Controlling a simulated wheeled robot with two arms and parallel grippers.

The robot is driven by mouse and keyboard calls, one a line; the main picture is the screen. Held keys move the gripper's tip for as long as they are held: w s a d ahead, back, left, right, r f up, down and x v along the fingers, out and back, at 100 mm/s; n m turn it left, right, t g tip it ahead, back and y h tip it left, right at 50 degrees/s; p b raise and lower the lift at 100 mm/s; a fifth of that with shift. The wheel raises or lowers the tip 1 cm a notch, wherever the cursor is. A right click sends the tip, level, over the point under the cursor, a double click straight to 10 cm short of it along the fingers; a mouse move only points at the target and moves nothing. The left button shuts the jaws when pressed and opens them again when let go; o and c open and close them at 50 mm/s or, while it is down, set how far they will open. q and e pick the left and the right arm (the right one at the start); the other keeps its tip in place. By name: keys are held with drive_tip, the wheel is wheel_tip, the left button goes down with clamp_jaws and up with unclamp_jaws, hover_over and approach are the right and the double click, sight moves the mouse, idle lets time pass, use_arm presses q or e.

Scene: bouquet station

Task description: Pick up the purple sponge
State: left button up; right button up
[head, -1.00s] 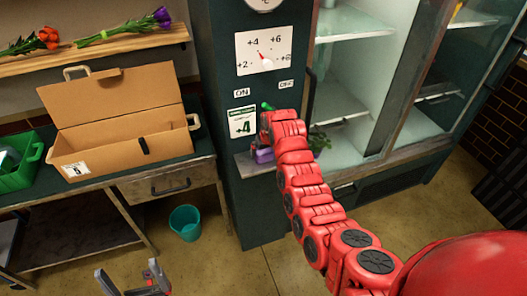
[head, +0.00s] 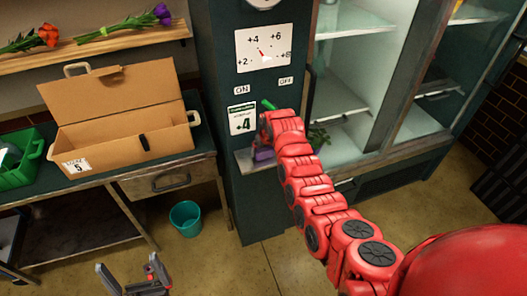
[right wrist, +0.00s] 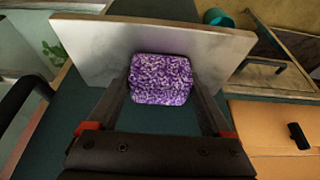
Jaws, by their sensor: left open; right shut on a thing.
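The purple sponge (right wrist: 160,80) is speckled with white and sits between the two fingers of my right gripper (right wrist: 160,72), which is shut on it. In the head view the sponge (head: 262,154) shows as a small purple patch at the stone ledge (head: 243,162) on the front of the dark green cabinet. My right arm hides most of the right gripper there. I cannot tell whether the sponge touches the ledge. My left gripper (head: 131,272) is open and empty at the bottom left, far from the sponge.
A cardboard box (head: 125,137) with a raised lid and a green crate (head: 22,160) stand on the bench at left. A teal bin (head: 186,218) is on the floor. A glass display case (head: 350,90) stands right of the panel, with a plant (head: 318,136) behind my right arm.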

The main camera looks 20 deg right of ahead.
sight(264, 149)
drive_tip(key=shift+r+b, duration=0.5)
drive_tip(key=shift+b, duration=0.05)
drive_tip(key=shift+w+b+v, duration=0.25)
drive_tip(key=shift+b+v, duration=0.6)
drive_tip(key=shift+v, duration=0.35)
drive_tip(key=s+b, duration=0.1)
drive_tip(key=s, duration=0.4)
drive_tip(key=shift+s+d+r+b, duration=0.1)
drive_tip(key=shift+d+r+b, duration=0.1)
drive_tip(key=shift+b, duration=0.2)
drive_tip(key=s+r+p, duration=0.1)
drive_tip(key=s+p, duration=0.7)
drive_tip(key=s, duration=0.2)
drive_tip(key=shift+s+d+r, duration=0.2)
drive_tip(key=shift+d, duration=0.2)
